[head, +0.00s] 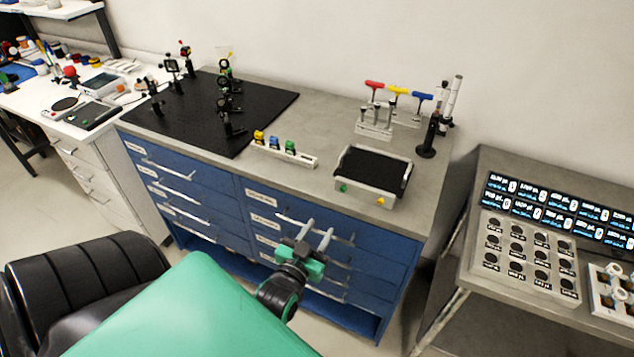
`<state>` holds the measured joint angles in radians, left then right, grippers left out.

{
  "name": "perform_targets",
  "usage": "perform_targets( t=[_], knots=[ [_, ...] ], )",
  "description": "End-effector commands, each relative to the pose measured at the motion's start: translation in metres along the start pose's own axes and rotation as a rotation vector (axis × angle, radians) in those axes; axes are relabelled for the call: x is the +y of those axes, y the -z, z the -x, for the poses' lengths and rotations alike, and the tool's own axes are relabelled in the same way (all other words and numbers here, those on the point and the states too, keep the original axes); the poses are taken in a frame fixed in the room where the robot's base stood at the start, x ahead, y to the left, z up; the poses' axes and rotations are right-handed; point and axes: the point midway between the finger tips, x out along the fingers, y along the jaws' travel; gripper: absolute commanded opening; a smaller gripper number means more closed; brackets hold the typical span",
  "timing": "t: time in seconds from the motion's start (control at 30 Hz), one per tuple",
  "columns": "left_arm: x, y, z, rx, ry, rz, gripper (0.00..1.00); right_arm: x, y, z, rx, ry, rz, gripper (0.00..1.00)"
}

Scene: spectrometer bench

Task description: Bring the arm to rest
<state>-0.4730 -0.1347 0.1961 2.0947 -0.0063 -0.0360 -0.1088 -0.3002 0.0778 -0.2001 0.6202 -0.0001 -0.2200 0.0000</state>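My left gripper (320,227) is in front of the blue drawer cabinet (203,202), below the edge of the bench top. Its two pale fingers stand apart with nothing between them, so it is open and empty. It seems to be clear of the drawer handles behind it, though the exact gap cannot be told. My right gripper is not in view.
The grey bench top (315,120) bears a black optics board (265,105), a rack with small colored items (283,152), a black-topped tray (372,172) and T-handled tools (397,92). A side cart (470,290) stands right. Floor shows between cabinet and cart.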

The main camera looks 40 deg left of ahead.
Motion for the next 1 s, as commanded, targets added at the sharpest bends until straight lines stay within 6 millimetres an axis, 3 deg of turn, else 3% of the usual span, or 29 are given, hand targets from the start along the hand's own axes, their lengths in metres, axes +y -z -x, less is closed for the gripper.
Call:
perform_targets(
  t=[0.43, 0.57, 0.67, 0.77, 0.87, 1.0],
  knots=[
    [0.000, 0.000, 0.000, 0.000, 0.000, 0.000, 0.37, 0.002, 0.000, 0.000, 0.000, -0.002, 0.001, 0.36],
    [0.007, -0.020, -0.002, -0.036, -0.016, 0.003, 0.37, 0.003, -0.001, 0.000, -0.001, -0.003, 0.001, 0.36],
    [0.024, -0.065, -0.002, -0.118, -0.053, 0.008, 0.37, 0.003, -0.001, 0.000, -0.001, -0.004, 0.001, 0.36],
    [0.048, -0.132, 0.005, -0.246, -0.106, 0.012, 0.37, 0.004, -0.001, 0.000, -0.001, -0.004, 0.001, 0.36],
    [0.072, -0.202, 0.021, -0.383, -0.162, 0.009, 0.37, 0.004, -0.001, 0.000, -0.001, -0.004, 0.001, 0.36],
    [0.097, -0.295, 0.062, -0.578, -0.236, -0.012, 0.37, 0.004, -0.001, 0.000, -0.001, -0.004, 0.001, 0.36]
  ],
)
